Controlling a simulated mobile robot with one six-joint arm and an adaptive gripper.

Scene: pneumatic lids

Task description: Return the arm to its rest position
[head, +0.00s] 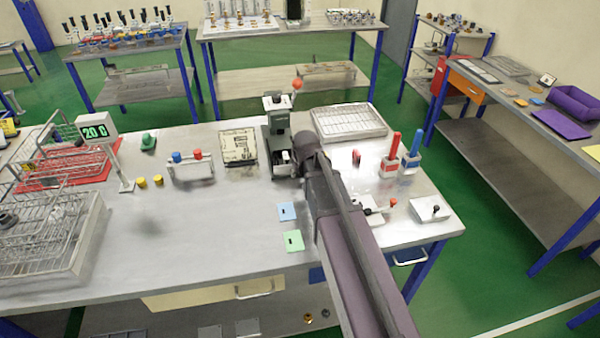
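My arm reaches from the bottom right edge of the head view up over the metal workbench (230,245). Its far end is beside a grey-green upright press (277,128) with a red ball on its lever. My gripper (287,162) seems to be at the lower part of this press. It is small and partly hidden by my arm's dark joints, so its fingers cannot be made out. Whether it touches the press or holds anything cannot be told.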

